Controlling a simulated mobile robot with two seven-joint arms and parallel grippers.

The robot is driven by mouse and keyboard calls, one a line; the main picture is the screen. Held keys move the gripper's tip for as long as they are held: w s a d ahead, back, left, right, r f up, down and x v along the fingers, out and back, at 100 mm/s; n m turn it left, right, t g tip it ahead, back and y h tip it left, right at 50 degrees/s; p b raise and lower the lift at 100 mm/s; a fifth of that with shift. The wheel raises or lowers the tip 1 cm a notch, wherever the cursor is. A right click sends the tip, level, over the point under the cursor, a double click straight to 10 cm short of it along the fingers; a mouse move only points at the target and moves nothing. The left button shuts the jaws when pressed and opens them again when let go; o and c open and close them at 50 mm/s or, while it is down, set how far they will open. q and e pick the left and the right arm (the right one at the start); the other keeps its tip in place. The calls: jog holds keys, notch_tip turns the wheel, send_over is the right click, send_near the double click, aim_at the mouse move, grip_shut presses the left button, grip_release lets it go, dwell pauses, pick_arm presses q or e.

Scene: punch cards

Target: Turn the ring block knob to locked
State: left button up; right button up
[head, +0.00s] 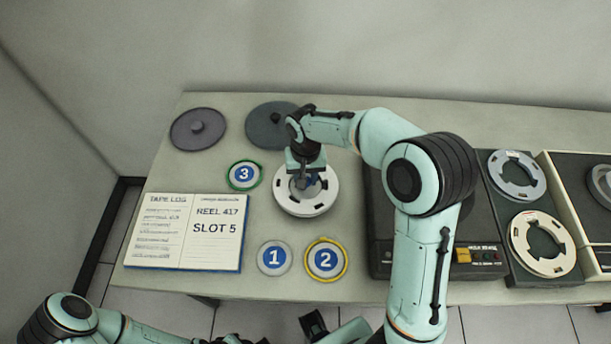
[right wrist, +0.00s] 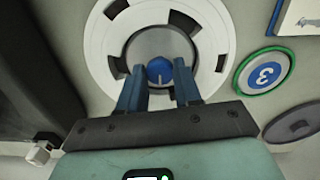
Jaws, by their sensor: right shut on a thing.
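The ring block (head: 300,205) is a thick white ring with dark slots, lying flat mid-table; it also fills the top of the right wrist view (right wrist: 96,45). Its blue round knob (right wrist: 159,70) sits in the grey centre, with a small pale mark on the side toward my gripper. My right gripper (head: 306,181) reaches down over the ring, its two blue-grey fingers (right wrist: 159,82) shut on the knob. The fingers partly hide the knob, and no locked label is readable.
Numbered discs 1 (head: 274,257), 2 (head: 325,258) and 3 (head: 244,174) lie around the ring. An open log book (head: 187,231) lies left, grey lids (head: 198,129) behind. A dark machine (head: 384,240) and tape reels (head: 541,244) stand right.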

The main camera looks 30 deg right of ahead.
pick_arm(q)
jog(key=shift+r, duration=0.1)
pick_arm(e)
jog(key=m, duration=0.6)
jog(key=shift+r, duration=0.1)
jog(key=shift+m, duration=0.4)
jog(key=o, duration=1)
jog(key=shift+o, duration=0.2)
pick_arm(q)
jog(key=shift+w+r+p, duration=0.3)
jog(key=shift+r+p, duration=0.15)
jog(key=shift+r, duration=0.05)
jog(key=shift+w+r+p, duration=0.25)
jog(key=shift+r+p, duration=0.15)
jog(key=shift+r, duration=0.05)
pick_arm(e)
notch_tip(320, 180, up, 13)
jog(key=shift+r, duration=0.15)
